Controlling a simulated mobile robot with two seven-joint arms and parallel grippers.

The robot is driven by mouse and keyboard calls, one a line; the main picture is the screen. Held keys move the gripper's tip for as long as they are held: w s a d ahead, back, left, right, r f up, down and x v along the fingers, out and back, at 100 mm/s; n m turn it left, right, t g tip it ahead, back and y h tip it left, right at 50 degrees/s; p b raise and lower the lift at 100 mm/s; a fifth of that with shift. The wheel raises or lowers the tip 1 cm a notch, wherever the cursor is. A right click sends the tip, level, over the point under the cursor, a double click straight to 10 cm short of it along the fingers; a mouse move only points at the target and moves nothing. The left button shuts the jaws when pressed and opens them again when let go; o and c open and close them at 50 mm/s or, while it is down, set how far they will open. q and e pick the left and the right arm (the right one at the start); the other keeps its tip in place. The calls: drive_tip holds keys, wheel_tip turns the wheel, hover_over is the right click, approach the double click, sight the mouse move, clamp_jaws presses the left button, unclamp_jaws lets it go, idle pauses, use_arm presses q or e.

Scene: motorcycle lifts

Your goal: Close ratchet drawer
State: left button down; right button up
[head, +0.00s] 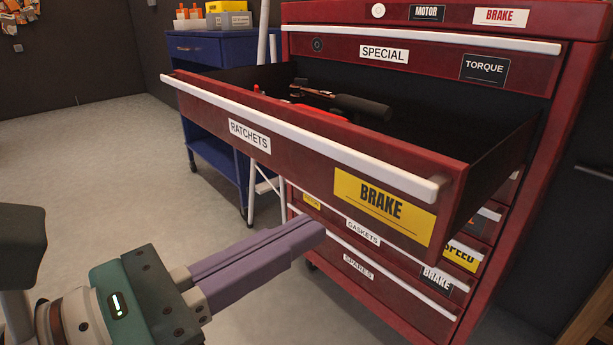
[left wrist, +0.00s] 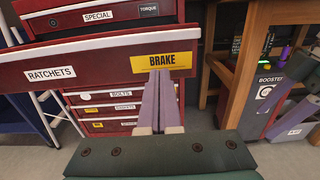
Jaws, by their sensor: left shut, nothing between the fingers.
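The ratchet drawer (head: 300,148) is pulled well out of the red tool cabinet (head: 572,100). Its front has a white bar handle (head: 290,128), a RATCHETS label and a yellow BRAKE sticker. Tools (head: 335,103) with dark and red handles lie inside. My left gripper (head: 312,232) is shut and empty, in front of and below the drawer front in the head view. In the left wrist view the drawer front (left wrist: 110,68) spans the upper part, and the gripper tips (left wrist: 160,78) overlap the lower edge of the BRAKE sticker. I cannot tell whether they touch it.
Closed drawers labelled GASKETS and SPARES (head: 362,250) lie below, and a SPECIAL drawer (head: 430,60) is above. A blue cart (head: 205,85) stands left of the cabinet. A wooden bench (left wrist: 250,60) stands at right in the wrist view. Floor at left is clear.

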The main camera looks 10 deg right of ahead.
sight(379, 190)
use_arm(q)
drive_tip(key=x, duration=0.7)
drive_tip(key=shift+w+d+b, duration=0.2)
drive_tip(key=shift+d+b, duration=0.15)
use_arm(e)
drive_tip(key=shift+f, duration=0.35)
